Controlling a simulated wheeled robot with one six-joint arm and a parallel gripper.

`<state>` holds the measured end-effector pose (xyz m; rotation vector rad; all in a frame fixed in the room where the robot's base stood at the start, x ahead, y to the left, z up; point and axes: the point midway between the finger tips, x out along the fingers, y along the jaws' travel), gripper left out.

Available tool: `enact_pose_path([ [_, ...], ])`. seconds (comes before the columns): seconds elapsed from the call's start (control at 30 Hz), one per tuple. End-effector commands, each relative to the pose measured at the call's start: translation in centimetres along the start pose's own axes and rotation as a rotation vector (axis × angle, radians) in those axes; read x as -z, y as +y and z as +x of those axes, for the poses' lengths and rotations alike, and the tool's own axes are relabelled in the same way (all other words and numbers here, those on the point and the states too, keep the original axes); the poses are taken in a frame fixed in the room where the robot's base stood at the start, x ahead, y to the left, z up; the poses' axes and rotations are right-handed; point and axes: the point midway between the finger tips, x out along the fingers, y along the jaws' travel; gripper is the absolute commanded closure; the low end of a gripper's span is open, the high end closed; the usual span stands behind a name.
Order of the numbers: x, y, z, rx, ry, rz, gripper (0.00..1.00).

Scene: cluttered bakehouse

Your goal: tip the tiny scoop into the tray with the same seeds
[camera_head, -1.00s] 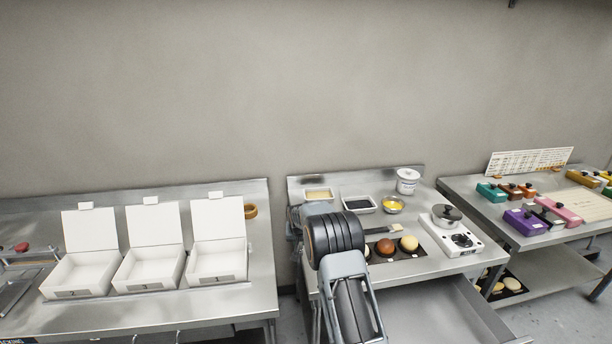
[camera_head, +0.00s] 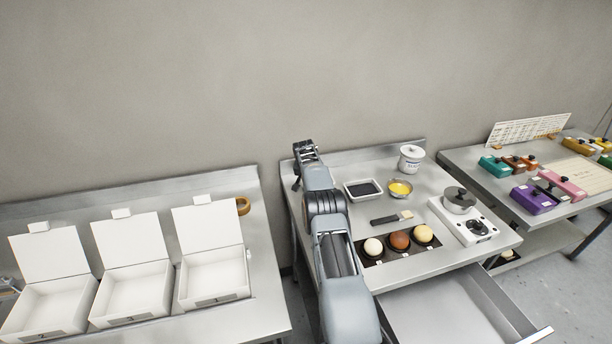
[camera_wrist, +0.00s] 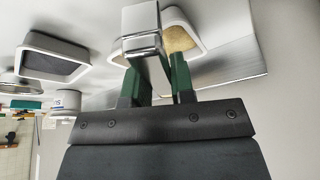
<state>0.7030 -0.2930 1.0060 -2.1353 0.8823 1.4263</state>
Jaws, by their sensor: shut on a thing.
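My gripper (camera_head: 304,150) is at the back left corner of the middle table. In the wrist view my gripper (camera_wrist: 157,66) has its green fingers shut on a small shiny metal scoop (camera_wrist: 141,19). What the scoop holds cannot be seen. A white tray with tan seeds (camera_wrist: 196,32) lies just beyond the scoop, which overlaps its edge in the picture. My arm hides this tray in the head view. A white tray with dark seeds (camera_head: 367,199) stands to the right of my arm; it also shows at left in the wrist view (camera_wrist: 60,41).
A brush (camera_head: 386,219), several round buns (camera_head: 399,240) and a burner with a pot (camera_head: 460,200) stand nearer. An open drawer (camera_head: 450,300) juts out in front.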

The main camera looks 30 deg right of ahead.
Motion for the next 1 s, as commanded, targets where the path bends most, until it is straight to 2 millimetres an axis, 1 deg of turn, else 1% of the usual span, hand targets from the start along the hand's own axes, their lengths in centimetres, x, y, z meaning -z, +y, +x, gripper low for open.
enact_pose_path([
  [0.03, -0.3, 0.0, 0.7, 0.000, -0.001, 0.000, 1.00],
  [0.27, -1.2, -0.2, 2.8, 0.001, 0.000, -0.003, 1.00],
  [0.3, -1.0, -0.1, 2.2, 0.030, -0.001, 0.010, 1.00],
  [0.37, -0.9, 0.1, 1.8, 0.098, -0.001, 0.042, 1.00],
  [0.5, -1.1, 0.1, 2.3, 0.239, -0.003, 0.098, 1.00],
  [0.7, -1.1, 0.1, 2.2, 0.401, -0.002, 0.164, 1.00],
  [0.77, -1.1, 0.2, 2.2, 0.445, -0.001, 0.183, 1.00],
  [0.83, -1.3, 0.2, 2.7, 0.484, -0.001, 0.197, 1.00],
  [1.0, -1.2, 0.3, 2.7, 0.564, 0.001, 0.230, 1.00],
])
